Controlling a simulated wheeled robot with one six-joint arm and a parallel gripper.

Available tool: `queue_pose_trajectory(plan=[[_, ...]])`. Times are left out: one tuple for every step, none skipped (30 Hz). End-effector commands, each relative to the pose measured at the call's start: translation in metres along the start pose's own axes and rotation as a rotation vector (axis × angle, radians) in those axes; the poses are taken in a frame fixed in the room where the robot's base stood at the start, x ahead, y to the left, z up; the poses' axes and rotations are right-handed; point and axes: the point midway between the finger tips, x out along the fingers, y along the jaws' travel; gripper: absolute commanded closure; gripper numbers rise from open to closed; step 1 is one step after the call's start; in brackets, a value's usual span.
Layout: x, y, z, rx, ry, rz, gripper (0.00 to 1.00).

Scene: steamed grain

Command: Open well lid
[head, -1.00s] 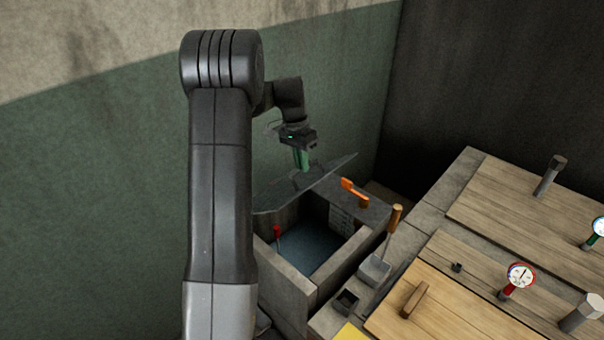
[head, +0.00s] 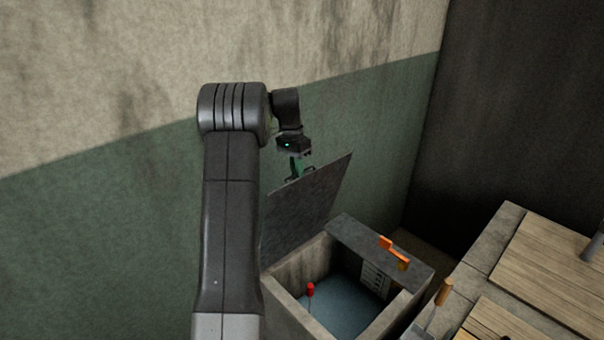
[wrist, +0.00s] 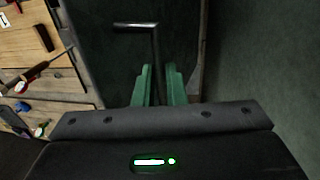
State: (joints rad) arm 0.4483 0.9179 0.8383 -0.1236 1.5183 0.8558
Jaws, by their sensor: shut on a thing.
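The well lid (head: 305,213) is a dark grey panel, tilted steeply up along the left and back side of the well (head: 317,318) in the head view. Its dark face also fills the middle of the wrist view (wrist: 115,60). The well's mouth is uncovered and shows bluish water inside. My gripper (head: 296,172) is at the lid's upper part, its green fingers shut on the lid handle. In the wrist view the handle, a dark bent bar (wrist: 153,45), runs down between the green fingers of my gripper (wrist: 158,75).
A red-topped stick (head: 310,290) stands in the well. An orange handle (head: 393,252) lies on the well's back ledge. Wooden-topped counters (head: 555,265) stand to the right. A green and beige wall (head: 130,220) is close behind the lid.

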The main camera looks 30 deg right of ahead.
Motion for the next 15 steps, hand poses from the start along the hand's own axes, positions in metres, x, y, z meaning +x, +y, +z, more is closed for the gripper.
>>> queue_pose_trajectory(plan=[[0.0089,-0.0029,0.0034,-0.003,-0.014,0.005,1.0],[0.0089,-0.0031,0.0034,-0.003,-0.014,0.005,1.0],[0.0089,-0.0032,0.0034,-0.003,-0.015,0.006,1.0],[0.009,-0.0032,0.0034,-0.003,-0.015,0.006,1.0],[0.0091,-0.0031,0.0035,-0.003,-0.015,0.006,1.0],[0.0091,-0.003,0.0035,-0.003,-0.015,0.006,1.0],[0.0092,-0.003,0.0035,-0.003,-0.015,0.006,1.0],[0.0092,-0.003,0.0035,-0.003,-0.015,0.006,1.0],[0.0093,-0.0029,0.0035,-0.003,-0.015,0.006,1.0],[0.0093,-0.0029,0.0035,-0.004,-0.015,0.006,1.0],[0.0094,-0.0029,0.0035,-0.004,-0.015,0.006,1.0],[0.0093,-0.0029,0.0035,-0.003,-0.015,0.006,0.81],[0.009,-0.0028,0.0034,-0.003,-0.015,0.006,0.76],[0.0085,-0.0027,0.0031,-0.003,-0.014,0.005,0.7],[0.0076,-0.0025,0.0028,-0.003,-0.012,0.005,0.68]])
